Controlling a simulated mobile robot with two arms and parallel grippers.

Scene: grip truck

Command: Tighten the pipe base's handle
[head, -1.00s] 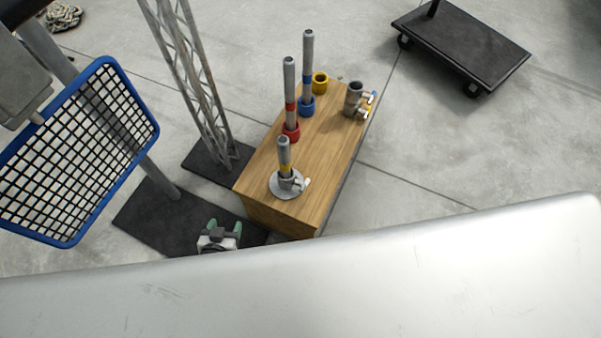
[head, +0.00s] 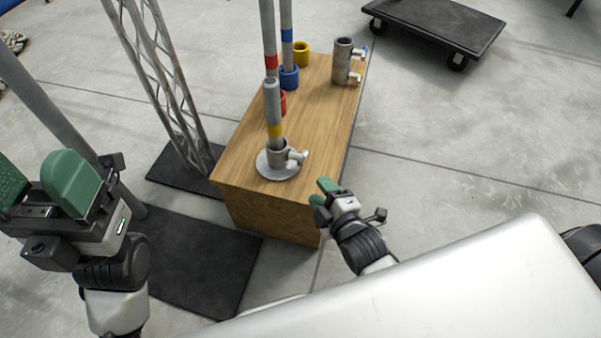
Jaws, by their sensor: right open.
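The pipe base (head: 268,171) is a round grey metal plate with a short collar on the near end of the wooden box. A grey pipe (head: 271,105) with a yellow band stands upright in its collar. Its small pale handle (head: 298,157) sticks out to the right. My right gripper (head: 325,190) is open beside the box's near right corner, just below and right of the handle in the picture, and apart from it. My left gripper (head: 38,187) is at the left edge, with its green fingers spread apart and nothing visible between them.
On the wooden box (head: 325,130) are red, blue and yellow collars, two taller pipes and a grey coupler (head: 342,62) with side handles. A lattice stand (head: 165,85) is left of the box. A black cart (head: 435,25) stands at the back right. Floor right of the box is clear.

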